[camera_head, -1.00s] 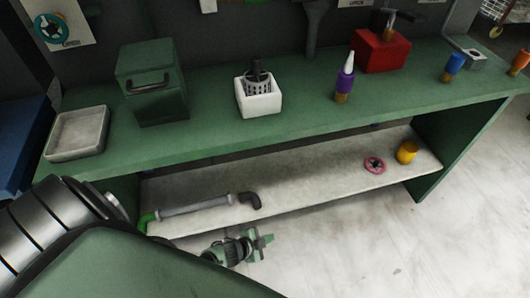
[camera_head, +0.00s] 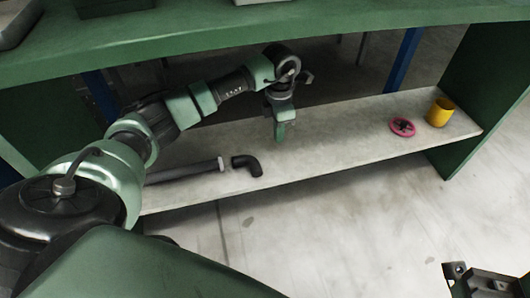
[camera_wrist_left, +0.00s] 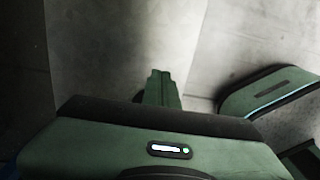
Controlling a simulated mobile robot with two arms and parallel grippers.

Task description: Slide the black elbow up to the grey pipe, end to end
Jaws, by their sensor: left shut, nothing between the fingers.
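The black elbow (camera_head: 247,164) lies on the lower shelf in the head view, just right of the grey pipe (camera_head: 188,172). A small gap shows between the elbow and the pale collar at the pipe's right end. The pipe's left part is hidden behind my left arm. My left gripper (camera_head: 279,132) is shut and empty, pointing down to the right of the elbow and apart from it. I cannot tell whether its tips touch the shelf. In the left wrist view the closed fingers (camera_wrist_left: 162,88) show over grey surface; a dark bit beside them is unclear.
The green bench top (camera_head: 330,32) overhangs the shelf (camera_head: 340,142). A pink handwheel (camera_head: 402,127) and a yellow cup (camera_head: 440,112) stand at the shelf's right end. The shelf between gripper and handwheel is clear. A dark mechanical part (camera_head: 485,284) at bottom right is unclear.

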